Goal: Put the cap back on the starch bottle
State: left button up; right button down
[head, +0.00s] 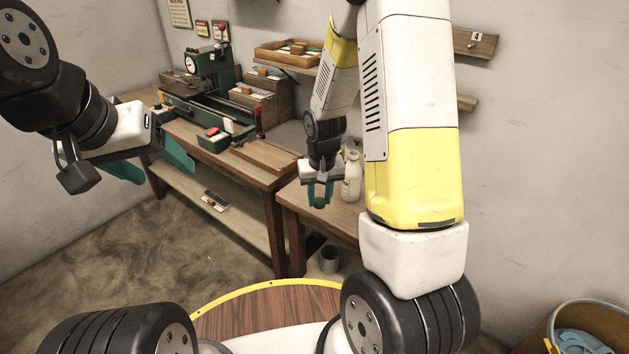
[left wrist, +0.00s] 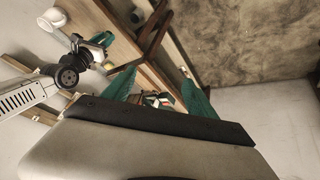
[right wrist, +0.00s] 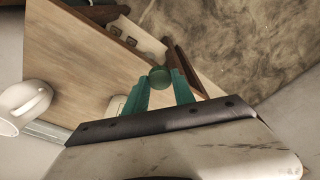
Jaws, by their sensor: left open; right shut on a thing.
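The white starch bottle (head: 351,178) stands upright on the wooden bench, just right of my right gripper in the head view. My right gripper (head: 319,197) is above the bench's front edge, apart from the bottle. In the right wrist view its teal fingertips (right wrist: 160,84) are shut on a round green cap (right wrist: 160,76). A white rounded object (right wrist: 24,104) at the left of that view may be the bottle; I cannot tell for sure. My left gripper (head: 156,164) is open and empty at the left of the head view, far from the bottle. It also shows in the left wrist view (left wrist: 158,84).
A green lathe (head: 208,95) and a red-topped green box (head: 214,136) are on the left bench. A grey bucket (head: 329,259) is below the right bench. A bin (head: 590,318) with blue contents is at lower right.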

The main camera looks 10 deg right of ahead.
aim_at(350, 193)
jog(key=z, duration=2.25)
jog(key=j, duration=0.65)
jog(key=k+j, duration=0.15)
jog(key=j, duration=1.1)
jog(key=k, duration=0.05)
